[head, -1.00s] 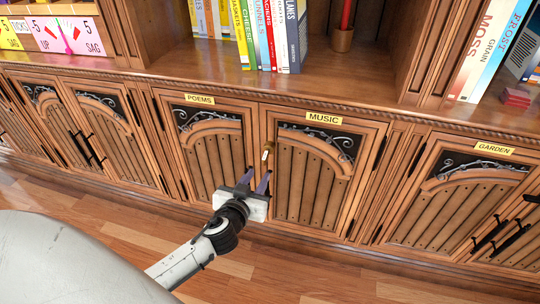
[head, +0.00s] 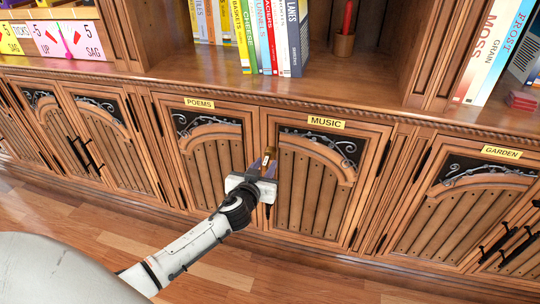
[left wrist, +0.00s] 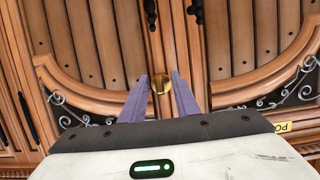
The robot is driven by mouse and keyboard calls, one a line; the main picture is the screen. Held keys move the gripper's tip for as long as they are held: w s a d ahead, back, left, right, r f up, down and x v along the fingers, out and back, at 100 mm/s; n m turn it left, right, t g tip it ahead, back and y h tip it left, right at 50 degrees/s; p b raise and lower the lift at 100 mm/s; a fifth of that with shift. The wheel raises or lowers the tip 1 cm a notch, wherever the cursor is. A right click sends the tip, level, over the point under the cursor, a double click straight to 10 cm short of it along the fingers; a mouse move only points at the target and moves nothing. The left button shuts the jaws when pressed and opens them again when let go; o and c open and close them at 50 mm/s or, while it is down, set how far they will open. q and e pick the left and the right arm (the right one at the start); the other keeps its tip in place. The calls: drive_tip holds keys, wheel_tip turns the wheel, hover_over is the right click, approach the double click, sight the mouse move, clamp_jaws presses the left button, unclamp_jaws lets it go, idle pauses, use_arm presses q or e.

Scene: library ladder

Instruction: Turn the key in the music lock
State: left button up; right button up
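The music door (head: 314,185) is closed below its yellow "MUSIC" label (head: 326,122). A small brass lock with its key (head: 269,152) sits at the door's left edge, beside the closed poems door (head: 215,165). My left gripper (head: 263,168) is at the lock, its purple fingers pointing at the door. In the left wrist view, the brass key and lock (left wrist: 160,84) show between the two fingertips (left wrist: 160,92), which stand apart with the brass between them. I cannot tell whether either finger touches it. My right gripper is not in view.
Above the doors runs a shelf edge (head: 290,100) with books (head: 265,35) and a red candle in a holder (head: 344,42). The garden door (head: 455,205) with black handles is to the right. Wooden floor (head: 215,275) lies clear in front.

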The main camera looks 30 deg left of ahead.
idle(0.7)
use_arm(q)
clamp_jaws()
